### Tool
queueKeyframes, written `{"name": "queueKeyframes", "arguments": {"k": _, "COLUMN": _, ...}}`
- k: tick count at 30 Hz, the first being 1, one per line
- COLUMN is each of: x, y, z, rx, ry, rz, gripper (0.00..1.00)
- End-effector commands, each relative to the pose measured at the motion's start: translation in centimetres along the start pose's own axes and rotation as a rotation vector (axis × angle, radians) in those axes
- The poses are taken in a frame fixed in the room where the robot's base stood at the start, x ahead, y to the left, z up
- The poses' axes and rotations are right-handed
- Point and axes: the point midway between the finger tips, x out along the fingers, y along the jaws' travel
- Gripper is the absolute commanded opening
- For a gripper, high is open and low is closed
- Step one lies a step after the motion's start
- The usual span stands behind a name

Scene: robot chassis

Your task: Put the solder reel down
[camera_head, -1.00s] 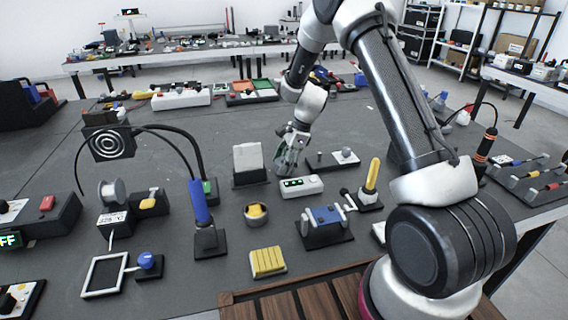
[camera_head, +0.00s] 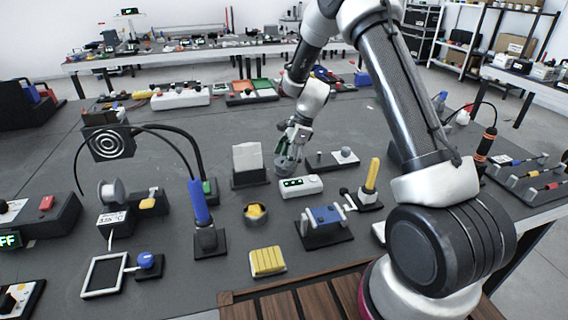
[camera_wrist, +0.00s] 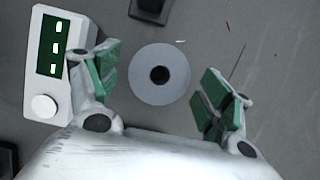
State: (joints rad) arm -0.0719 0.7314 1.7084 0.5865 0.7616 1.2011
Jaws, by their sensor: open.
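The solder reel (camera_wrist: 175,89) is a flat grey disc with a dark centre hole. It appears to lie flat on the dark bench in the wrist view, between my spread fingers, with a gap on both sides. In the head view the reel (camera_head: 284,166) shows as a small grey shape just below my fingertips. My gripper (camera_head: 290,151) is open and empty, pointing down over it. In the wrist view, my gripper (camera_wrist: 158,84) has green finger pads apart on either side.
A white box with a green display (camera_head: 301,187) stands close to the reel, and also shows in the wrist view (camera_wrist: 42,84). A card holder (camera_head: 249,163) is to the left. A dark plate with a round knob (camera_head: 345,156) is to the right. Open bench lies behind.

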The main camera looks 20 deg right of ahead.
Motion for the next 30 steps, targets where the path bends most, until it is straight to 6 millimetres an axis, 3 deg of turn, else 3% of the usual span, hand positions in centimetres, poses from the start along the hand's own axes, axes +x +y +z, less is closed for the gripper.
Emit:
{"name": "queueKeyframes", "arguments": {"k": 6, "x": -5.2, "y": -0.1, "z": 0.0, "rx": 0.0, "ry": 0.0, "rz": -0.004, "gripper": 0.8}}
{"name": "queueKeyframes", "arguments": {"k": 12, "x": -8.8, "y": -0.1, "z": 0.0, "rx": 0.0, "ry": 0.0, "rz": -0.003, "gripper": 0.8}}
{"name": "queueKeyframes", "arguments": {"k": 23, "x": -11.1, "y": 0.4, "z": 0.2, "rx": -0.026, "ry": 0.005, "rz": -0.006, "gripper": 0.8}}
{"name": "queueKeyframes", "arguments": {"k": 26, "x": -13.6, "y": 1.7, "z": 0.7, "rx": -0.111, "ry": 0.025, "rz": -0.023, "gripper": 0.8}}
{"name": "queueKeyframes", "arguments": {"k": 30, "x": -19.1, "y": 5.7, "z": 1.5, "rx": -0.325, "ry": 0.08, "rz": -0.054, "gripper": 0.8}}
